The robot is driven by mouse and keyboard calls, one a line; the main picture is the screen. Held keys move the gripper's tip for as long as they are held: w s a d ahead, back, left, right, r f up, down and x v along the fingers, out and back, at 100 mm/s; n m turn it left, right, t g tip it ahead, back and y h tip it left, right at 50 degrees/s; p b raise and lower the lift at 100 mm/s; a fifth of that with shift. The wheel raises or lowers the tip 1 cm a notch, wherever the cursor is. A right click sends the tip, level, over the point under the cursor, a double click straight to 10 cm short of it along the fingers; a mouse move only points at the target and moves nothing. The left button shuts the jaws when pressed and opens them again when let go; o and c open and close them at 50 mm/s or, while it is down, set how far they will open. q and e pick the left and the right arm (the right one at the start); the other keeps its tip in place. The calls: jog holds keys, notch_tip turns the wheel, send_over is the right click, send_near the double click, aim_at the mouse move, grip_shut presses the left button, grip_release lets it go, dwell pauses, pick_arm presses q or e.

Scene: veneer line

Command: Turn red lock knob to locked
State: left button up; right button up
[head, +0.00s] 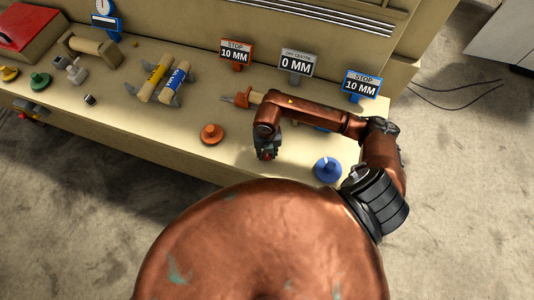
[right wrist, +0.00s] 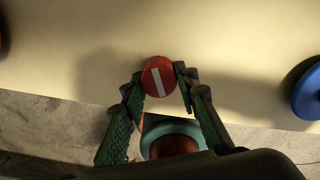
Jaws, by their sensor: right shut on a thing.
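The red lock knob (right wrist: 157,76) is a round red cap with a white bar across its face. In the right wrist view the bar runs nearly upright, its top leaning slightly left. My right gripper (right wrist: 158,80) is shut on the knob, one green-and-black finger on each side of it. In the head view the right gripper (head: 266,151) points down at the bench's front part, between the orange knob (head: 212,133) and the blue knob (head: 327,169). There it mostly hides the red knob. My left gripper is out of view.
Yellow and blue rollers (head: 174,84) lie left of centre on the bench (head: 120,112). A red box (head: 27,27) is at far left.

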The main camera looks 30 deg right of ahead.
jog(key=m+p, duration=0.1)
jog(key=m, duration=0.4)
jog(key=shift+w, duration=0.15)
dwell(0.6)
jog(key=o, duration=1.1)
jog(key=shift+o, duration=0.2)
jog(key=shift+r, duration=0.1)
notch_tip(320, 180, up, 12)
